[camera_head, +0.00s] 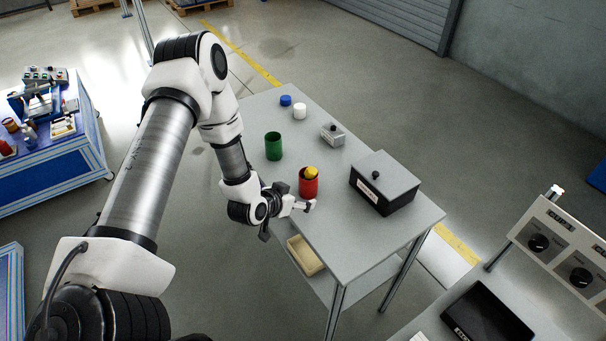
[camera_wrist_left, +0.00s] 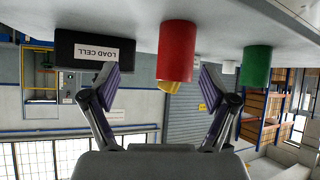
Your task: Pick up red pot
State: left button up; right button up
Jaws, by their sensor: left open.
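The red pot (camera_head: 309,187) stands upright on the grey table (camera_head: 345,236), with something yellow (camera_head: 311,172) showing at its top. My left gripper (camera_head: 300,199) is at table height, close beside the pot on its near side. In the left wrist view, which is upside down, the red pot (camera_wrist_left: 177,50) lies ahead between the two open fingers of my left gripper (camera_wrist_left: 160,83). The fingers are apart and no contact with the pot shows. My right gripper does not show.
A green pot (camera_head: 274,146) stands behind the red one. A black box labelled load cell (camera_head: 383,184) stands to the right, with a small grey box (camera_head: 332,135) behind. A white cap (camera_head: 299,111) and a blue cap (camera_head: 285,100) are at the far end. A tray (camera_head: 304,254) sits below.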

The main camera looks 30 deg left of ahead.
aim_at(306, 175)
pick_arm(q)
jog(key=shift+t+y, duration=0.3)
jog(key=shift+t, duration=0.5)
jog(key=w+a+r, duration=0.2)
jog(key=w+r, duration=0.1)
jog(key=shift+w+a+r, duration=0.1)
jog(key=shift+a+r, duration=0.1)
jog(key=shift+a, duration=0.2)
jog(key=p+x, duration=0.1)
jog(key=x, duration=0.2)
jog(key=p+x, duration=0.1)
jog(key=x, duration=0.3)
jog(key=shift+d+f, duration=0.15)
jog(key=shift+f, duration=0.1)
jog(key=shift+d, duration=0.15)
jog(key=shift+c, duration=0.7)
jog(key=c, duration=1.1)
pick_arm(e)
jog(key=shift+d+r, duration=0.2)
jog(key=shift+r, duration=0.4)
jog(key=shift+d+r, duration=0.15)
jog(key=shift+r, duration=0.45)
